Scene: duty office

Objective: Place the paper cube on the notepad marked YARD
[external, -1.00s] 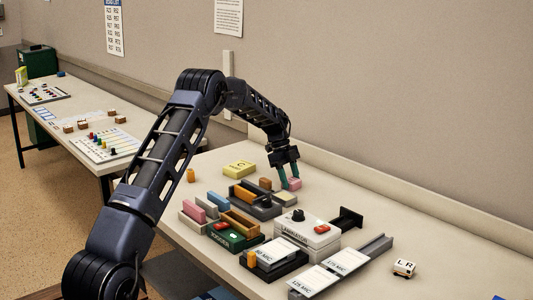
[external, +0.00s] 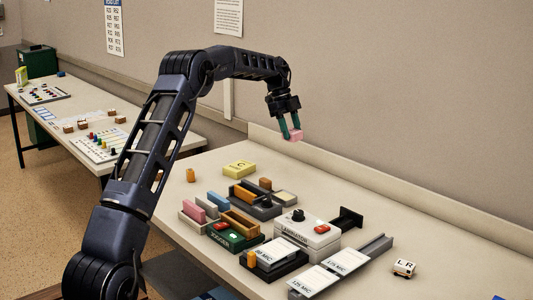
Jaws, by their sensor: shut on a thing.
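My gripper (external: 291,131) is shut on a small pink block (external: 295,137), which looks like the paper cube. It holds the block in the air above the back of the table, in front of the wall. The teal fingers are on either side of the block. I cannot make out a notepad marked YARD in the external view. A yellow pad-like block (external: 239,169) lies on the table with a dark mark that does not read as YARD.
The table (external: 345,185) holds a white laminator (external: 307,238), a dark tray (external: 262,208), a green box (external: 236,240), white-labelled packs (external: 345,261) and a small block marked L R (external: 404,267). The table's back right is clear. A blue thing shows at the bottom edge.

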